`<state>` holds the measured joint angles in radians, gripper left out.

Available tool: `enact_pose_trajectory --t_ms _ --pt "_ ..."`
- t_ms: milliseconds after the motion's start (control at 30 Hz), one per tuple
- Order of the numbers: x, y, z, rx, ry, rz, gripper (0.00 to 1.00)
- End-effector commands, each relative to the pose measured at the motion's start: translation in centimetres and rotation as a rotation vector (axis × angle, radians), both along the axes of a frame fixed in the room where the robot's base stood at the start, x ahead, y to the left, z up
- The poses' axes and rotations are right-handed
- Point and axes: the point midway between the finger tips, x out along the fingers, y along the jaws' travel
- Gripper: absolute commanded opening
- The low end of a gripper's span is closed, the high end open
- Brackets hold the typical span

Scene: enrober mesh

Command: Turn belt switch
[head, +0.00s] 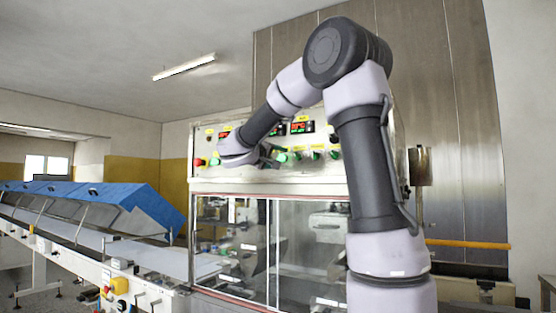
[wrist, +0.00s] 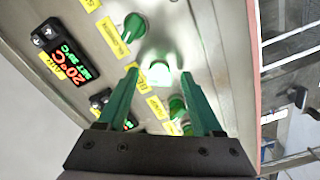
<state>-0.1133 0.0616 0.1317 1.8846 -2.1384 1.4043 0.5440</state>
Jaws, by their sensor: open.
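The control panel (head: 345,182) faces me above the glass-fronted machine, and it fills most of the wrist view (wrist: 215,50). A brightly lit round control (wrist: 158,76) shows between the fingertips; contact cannot be told. A green switch (wrist: 134,27) is above it, and another (wrist: 178,106) is below, partly between the fingers. In the head view my gripper (head: 268,155) is at the panel, partly hidden by my arm.
Red digital displays (wrist: 66,55) sit left of the fingers in the wrist view. A red button (head: 199,162) is at the panel's left end. Below are glass doors (head: 245,250). A conveyor (head: 120,250) with blue covers (head: 120,205) runs left.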

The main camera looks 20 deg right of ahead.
Motion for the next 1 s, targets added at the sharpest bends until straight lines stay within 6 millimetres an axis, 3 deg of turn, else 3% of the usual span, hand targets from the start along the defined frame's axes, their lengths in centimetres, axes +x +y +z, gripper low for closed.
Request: enact_pose_trajectory --t_ms 533,1000 --pt "-5.7 7.4 0.0 0.0 0.0 0.004 0.68" --pt "-6.5 8.4 0.0 0.001 0.001 0.001 0.68"
